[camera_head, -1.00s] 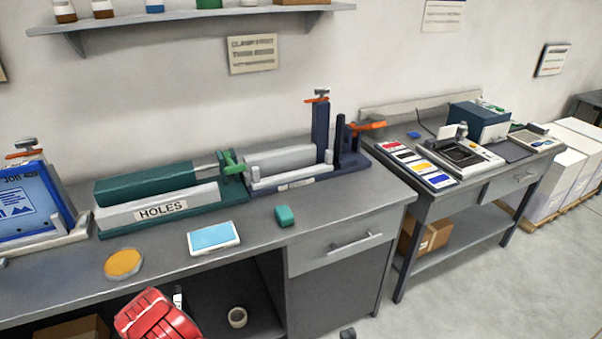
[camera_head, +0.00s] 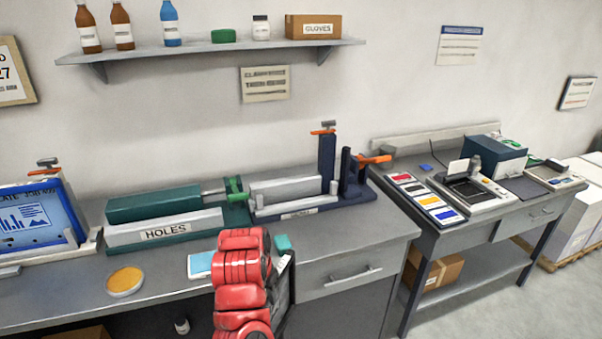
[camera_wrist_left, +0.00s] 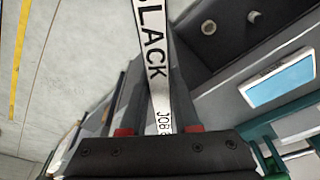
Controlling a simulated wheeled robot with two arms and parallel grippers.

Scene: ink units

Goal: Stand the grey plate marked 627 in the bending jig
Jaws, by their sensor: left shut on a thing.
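My left gripper (camera_head: 279,266), at the end of the red arm, is in front of the bench and mostly hidden by that arm. In the left wrist view the gripper (camera_wrist_left: 158,131) is shut on a thin plate (camera_wrist_left: 153,55) whose pale strip reads "BLACK" and "JOB"; the number is not readable. In the head view a grey part of the plate (camera_head: 284,285) shows beside the arm. The navy device with upright posts, apparently the bending jig (camera_head: 327,155), stands at the back of the bench, apart from the plate. My right gripper is not in view.
The green device marked HOLES (camera_head: 163,232) is left of the jig. Bare bench top (camera_head: 360,232) lies before the jig.

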